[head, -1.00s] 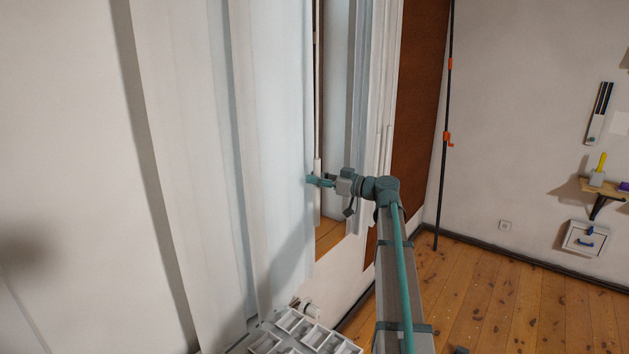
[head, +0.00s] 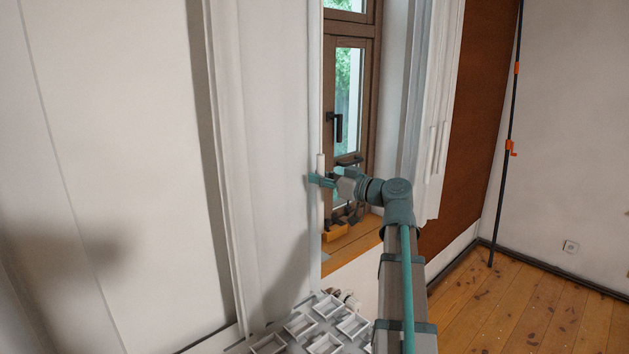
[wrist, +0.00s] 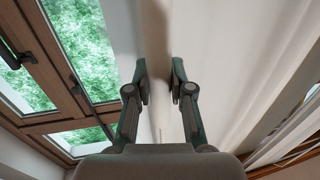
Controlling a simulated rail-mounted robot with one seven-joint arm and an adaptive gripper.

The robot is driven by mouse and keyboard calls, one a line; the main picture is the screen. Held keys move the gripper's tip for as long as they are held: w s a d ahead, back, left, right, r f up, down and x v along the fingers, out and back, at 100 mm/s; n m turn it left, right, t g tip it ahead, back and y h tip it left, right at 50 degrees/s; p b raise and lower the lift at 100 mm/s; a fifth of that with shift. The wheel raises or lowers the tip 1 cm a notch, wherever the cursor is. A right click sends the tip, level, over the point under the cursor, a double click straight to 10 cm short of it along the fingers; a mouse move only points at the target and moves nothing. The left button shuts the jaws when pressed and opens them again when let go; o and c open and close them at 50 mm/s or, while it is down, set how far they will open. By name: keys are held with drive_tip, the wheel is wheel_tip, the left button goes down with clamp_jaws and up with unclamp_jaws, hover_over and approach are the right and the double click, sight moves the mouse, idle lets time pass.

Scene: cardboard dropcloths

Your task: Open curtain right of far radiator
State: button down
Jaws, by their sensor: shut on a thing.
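The white curtain (head: 275,120) hangs in folds left of the window (head: 348,110) in the head view. A thin white pull rod (head: 321,164) with a thicker lower end hangs at its right edge. My gripper (head: 320,181) is at this edge, shut on the pull rod. The wrist view shows the two fingers (wrist: 159,83) close together around a pale upright strip, with curtain folds (wrist: 225,60) to the right and window panes to the left. The fingers hide part of the held piece.
A second white curtain (head: 440,120) hangs bunched right of the window. A black pole (head: 504,130) with orange clamps stands near the corner. The wooden floor (head: 540,300) at right is open.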

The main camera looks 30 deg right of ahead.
drive_tip(key=c, duration=1)
unclamp_jaws()
drive_tip(key=shift+d, duration=0.15)
drive_tip(key=v, duration=1.2)
